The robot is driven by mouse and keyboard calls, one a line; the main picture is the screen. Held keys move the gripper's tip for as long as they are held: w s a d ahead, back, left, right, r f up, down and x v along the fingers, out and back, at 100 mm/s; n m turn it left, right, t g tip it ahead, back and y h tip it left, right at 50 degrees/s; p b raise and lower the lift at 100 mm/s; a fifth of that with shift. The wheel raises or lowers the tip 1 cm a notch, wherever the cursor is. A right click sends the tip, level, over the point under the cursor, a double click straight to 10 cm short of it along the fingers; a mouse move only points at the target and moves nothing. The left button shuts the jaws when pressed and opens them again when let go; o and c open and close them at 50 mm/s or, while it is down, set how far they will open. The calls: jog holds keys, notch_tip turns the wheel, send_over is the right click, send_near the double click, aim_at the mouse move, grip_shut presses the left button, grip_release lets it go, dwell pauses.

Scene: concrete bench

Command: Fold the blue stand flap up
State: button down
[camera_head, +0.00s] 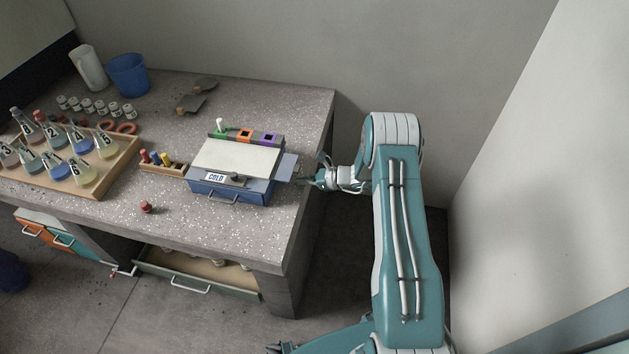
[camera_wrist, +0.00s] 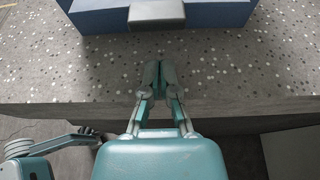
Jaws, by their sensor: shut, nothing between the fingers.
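A blue box (camera_head: 228,191) with a white top and a "COLD" label stands near the right end of the bench. A flat blue-grey flap (camera_head: 287,166) sticks out from its right side, roughly level. My gripper (camera_head: 305,180) is just right of the flap, near the bench's right edge; whether it touches the flap is unclear there. In the wrist view my gripper (camera_wrist: 152,75) is shut and empty, its fingertips over the speckled bench top. Ahead of them, with a gap, is the blue box side (camera_wrist: 100,18) with a grey block (camera_wrist: 157,13) at its middle.
A rack with green, orange and purple parts (camera_head: 245,136) stands behind the box. A small wooden vial holder (camera_head: 163,167) is at its left, and a wooden flask tray (camera_head: 110,178) is further left. A red stopper (camera_head: 146,207) lies in front. A wall stands behind the bench (camera_head: 230,238).

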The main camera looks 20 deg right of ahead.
aim_at(299, 168)
jog(key=shift+d+r, duration=0.1)
jog(key=shift+r, duration=1.5)
jog(key=shift+r, duration=0.1)
